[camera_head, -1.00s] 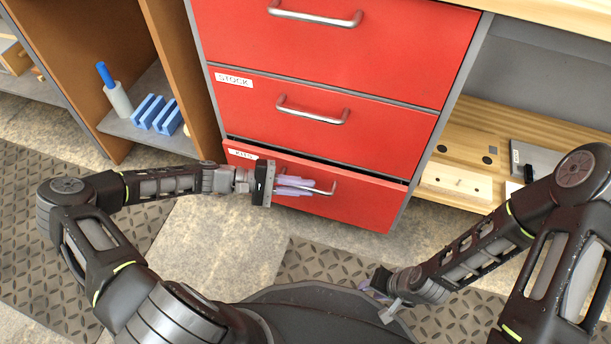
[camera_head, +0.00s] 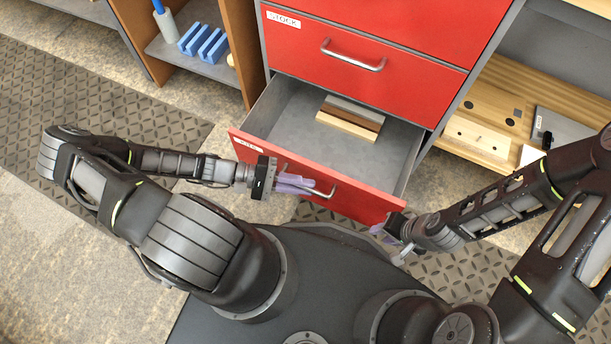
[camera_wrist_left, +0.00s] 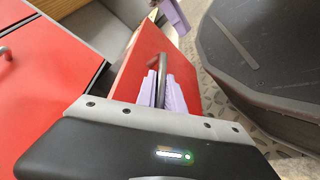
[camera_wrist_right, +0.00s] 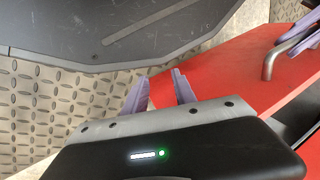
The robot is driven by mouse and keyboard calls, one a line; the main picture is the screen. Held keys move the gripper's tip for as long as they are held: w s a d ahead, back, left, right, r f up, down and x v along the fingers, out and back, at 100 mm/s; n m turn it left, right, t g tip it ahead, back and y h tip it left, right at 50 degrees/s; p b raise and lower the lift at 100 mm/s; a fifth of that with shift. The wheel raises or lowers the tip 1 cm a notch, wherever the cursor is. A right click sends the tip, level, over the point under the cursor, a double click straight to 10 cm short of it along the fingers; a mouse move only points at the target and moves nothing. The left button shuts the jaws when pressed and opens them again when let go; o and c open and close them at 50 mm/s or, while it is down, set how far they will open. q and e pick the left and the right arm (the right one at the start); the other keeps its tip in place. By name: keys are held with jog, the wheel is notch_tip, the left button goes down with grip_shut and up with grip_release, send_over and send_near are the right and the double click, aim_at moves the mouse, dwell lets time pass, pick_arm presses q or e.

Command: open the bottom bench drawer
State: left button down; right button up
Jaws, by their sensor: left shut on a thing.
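The bottom drawer (camera_head: 350,196) is red-fronted and stands well out of the bench, its grey inside visible from above. My left gripper (camera_head: 300,184) is shut on the drawer's metal bar handle (camera_head: 322,192). In the left wrist view the purple fingers (camera_wrist_left: 160,90) sit on both sides of the handle (camera_wrist_left: 161,75). My right gripper (camera_head: 380,231) is near the right end of the drawer front, off the handle. In the right wrist view its purple fingers (camera_wrist_right: 162,90) are apart with nothing between them, beside the red front (camera_wrist_right: 235,70).
A wood and dark block (camera_head: 350,118) lies inside the drawer. The drawer above, labelled STOCK (camera_head: 350,60), is closed. Blue blocks (camera_head: 203,43) stand on a shelf at left; a wooden shelf (camera_head: 490,110) is at right. My base is close in front of the drawer.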

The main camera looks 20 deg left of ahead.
pick_arm(q)
jog(key=shift+s, duration=0.2)
jog(key=shift+a, duration=0.1)
jog(key=c, duration=1.5)
grip_release()
jog(key=shift+o, duration=0.2)
jog(key=p+v, duration=0.1)
jog(key=v, duration=0.6)
jog(key=shift+a, duration=0.35)
jog(key=shift+r+p, duration=0.15)
jog(key=shift+p, duration=0.15)
